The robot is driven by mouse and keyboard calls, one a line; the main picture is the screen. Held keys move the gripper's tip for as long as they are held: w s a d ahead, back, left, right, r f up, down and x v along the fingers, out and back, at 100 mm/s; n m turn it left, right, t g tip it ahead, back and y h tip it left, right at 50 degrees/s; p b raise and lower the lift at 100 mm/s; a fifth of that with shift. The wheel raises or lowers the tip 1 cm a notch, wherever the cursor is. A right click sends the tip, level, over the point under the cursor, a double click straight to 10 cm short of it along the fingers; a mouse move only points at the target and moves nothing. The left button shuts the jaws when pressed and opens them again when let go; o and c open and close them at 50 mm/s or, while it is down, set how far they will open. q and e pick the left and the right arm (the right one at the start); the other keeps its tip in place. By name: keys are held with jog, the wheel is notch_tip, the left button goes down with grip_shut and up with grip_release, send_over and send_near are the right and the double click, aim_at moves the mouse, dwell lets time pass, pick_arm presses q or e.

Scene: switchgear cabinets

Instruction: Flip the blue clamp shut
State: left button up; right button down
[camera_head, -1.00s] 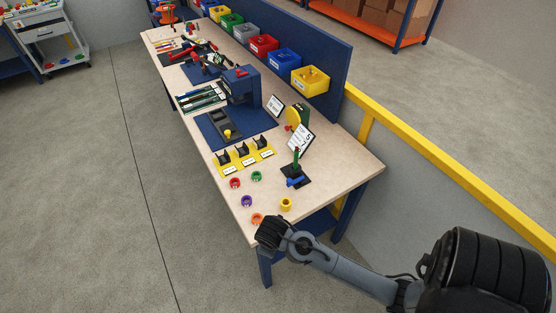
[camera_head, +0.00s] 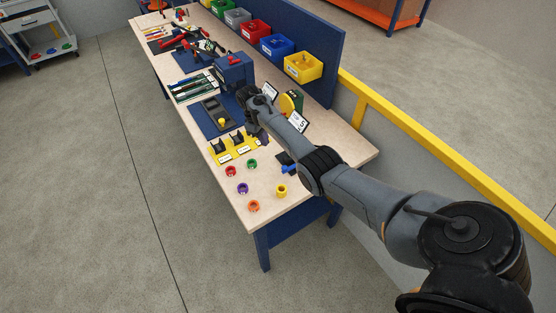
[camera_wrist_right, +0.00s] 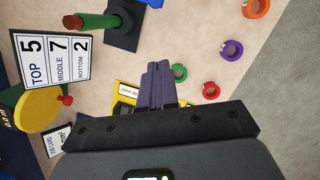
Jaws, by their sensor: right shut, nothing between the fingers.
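A blue piece (camera_head: 285,157) lies at the foot of a small black stand near the right edge of the bench, partly hidden by my right arm; it is too small to tell if it is the clamp or how it stands. In the right wrist view a bit of blue (camera_wrist_right: 154,3) shows at the top edge, beside the black base plate (camera_wrist_right: 124,24) with a green post (camera_wrist_right: 97,21). My right gripper (camera_wrist_right: 158,68) is shut and empty, over the yellow tray (camera_wrist_right: 124,100) and apart from the blue piece. It also shows in the head view (camera_head: 262,139). My left gripper is out of view.
Colored rings, such as the orange one (camera_head: 253,206) and the yellow one (camera_head: 281,191), lie at the near end. A sign card (camera_wrist_right: 52,58) stands near the post. A blue boxy fixture (camera_head: 234,72) and colored bins (camera_head: 303,66) stand farther back.

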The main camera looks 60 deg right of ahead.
aim_at(291, 166)
jog(key=shift+w+d+r+y, duration=0.1)
jog(key=shift+d+r+y, duration=0.15)
jog(key=shift+r, duration=0.3)
jog(key=shift+f, duration=0.1)
jog(key=b+x, duration=0.7)
jog(key=x, duration=0.3)
jog(key=shift+f, duration=0.25)
jog(key=s+p, duration=0.3)
jog(key=p, duration=0.1)
jog(key=shift+s, duration=0.25)
jog(key=shift+s+f+p, duration=0.15)
jog(key=shift+s+p, duration=0.1)
jog(key=shift+p, duration=0.05)
